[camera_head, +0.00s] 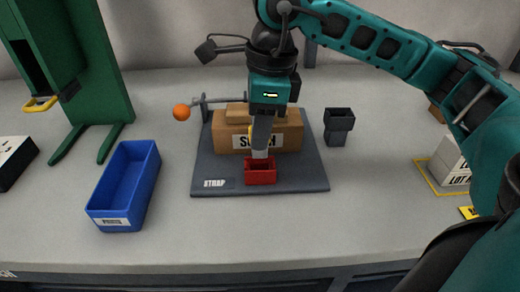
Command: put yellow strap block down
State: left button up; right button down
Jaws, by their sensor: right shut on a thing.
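My right gripper (261,153) reaches down in front of the cardboard box, above the red open-topped holder (260,177). It is shut, with its fingertips close to the holder's top; I cannot tell whether they touch it. A small yellow sliver, the visible part of the yellow strap block (250,132), shows at the left edge of the fingers, and the rest is hidden. The cardboard box (290,140) stands on the dark grey mat (307,184) marked STRAP. My left gripper is not in view.
A blue bin (103,213) stands left of the mat, by a green stand (100,90). An orange ball (181,112) ends a lever at the mat's back left. A dark open holder (338,130) stands right of the mat. Grey table is clear in front.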

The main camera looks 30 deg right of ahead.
aim_at(260, 157)
notch_tip(260, 157, down, 4)
jog(key=shift+f+b, duration=0.15)
jog(key=shift+b, duration=0.25)
jog(key=shift+f, duration=0.15)
jog(key=c, duration=1)
grip_release()
jog(key=shift+o, duration=0.2)
